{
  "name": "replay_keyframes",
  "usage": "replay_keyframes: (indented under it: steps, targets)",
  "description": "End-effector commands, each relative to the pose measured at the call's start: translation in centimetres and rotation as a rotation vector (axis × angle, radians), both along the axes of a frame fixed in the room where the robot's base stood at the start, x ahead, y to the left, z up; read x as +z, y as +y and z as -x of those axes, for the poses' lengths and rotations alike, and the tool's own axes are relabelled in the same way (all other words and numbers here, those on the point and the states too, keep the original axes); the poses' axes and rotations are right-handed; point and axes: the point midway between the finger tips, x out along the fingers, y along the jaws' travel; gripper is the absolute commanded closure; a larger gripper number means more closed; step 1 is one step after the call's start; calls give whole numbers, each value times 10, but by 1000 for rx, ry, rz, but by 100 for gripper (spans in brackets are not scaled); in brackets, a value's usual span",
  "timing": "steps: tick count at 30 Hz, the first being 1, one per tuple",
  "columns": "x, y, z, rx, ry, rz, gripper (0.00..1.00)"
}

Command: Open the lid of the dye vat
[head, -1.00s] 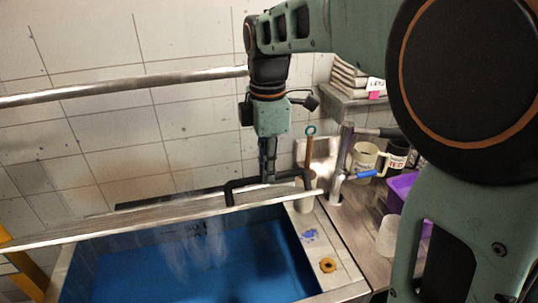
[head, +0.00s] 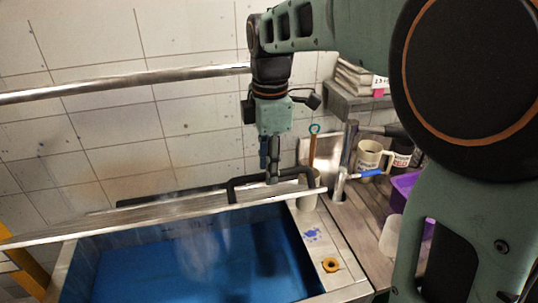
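The dye vat (head: 63,268) is a pale rectangular tub of blue liquid with faint vapour above it. Its grey metal lid (head: 150,221) is raised off the opening and seen nearly edge-on, so blue liquid shows below it. A black bar handle (head: 240,183) stands up on the lid's right part. My gripper (head: 269,172) points down at the handle from above. One finger reaches the handle's bar, and the other shows beside it, ending a little higher. Whether the fingers are closed around the bar is too small to tell.
A metal rail (head: 125,86) runs along the tiled wall. A yellow frame (head: 24,270) stands left.

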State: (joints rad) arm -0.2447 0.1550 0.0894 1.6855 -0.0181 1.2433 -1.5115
Motion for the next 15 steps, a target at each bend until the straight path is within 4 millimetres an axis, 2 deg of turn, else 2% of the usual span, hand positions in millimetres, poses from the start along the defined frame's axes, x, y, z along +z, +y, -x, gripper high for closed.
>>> replay_keyframes:
  steps: [5,8,15]
  targets:
    - [2,0,0,0,-1,0,70]
    - [10,0,0,0,-3,-1,70]
    - [57,0,2,0,-6,-2,70]
